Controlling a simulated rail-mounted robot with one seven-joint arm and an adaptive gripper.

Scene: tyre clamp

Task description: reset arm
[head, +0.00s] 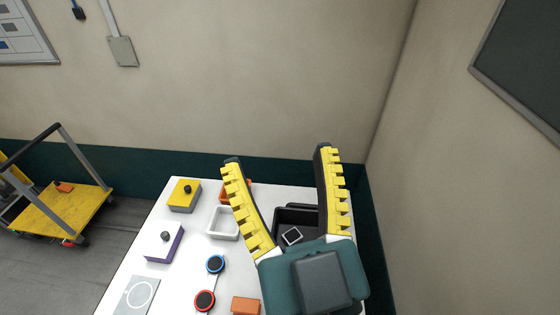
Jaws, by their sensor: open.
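My gripper (278,161) is open, with two yellow-and-black fingers spread wide and a teal body with a grey cover. It is in front of the right part of the white table (189,241) in the head view. Nothing shows between the fingers. A black bin (297,214) with a small dark, light-edged square item (291,236) in it shows between the fingers, behind them. The gripper hides part of the bin and part of an orange item (228,197) near the left finger. No tyre or clamp can be made out.
A yellow cart (62,212) stands left. Walls close the back and right.

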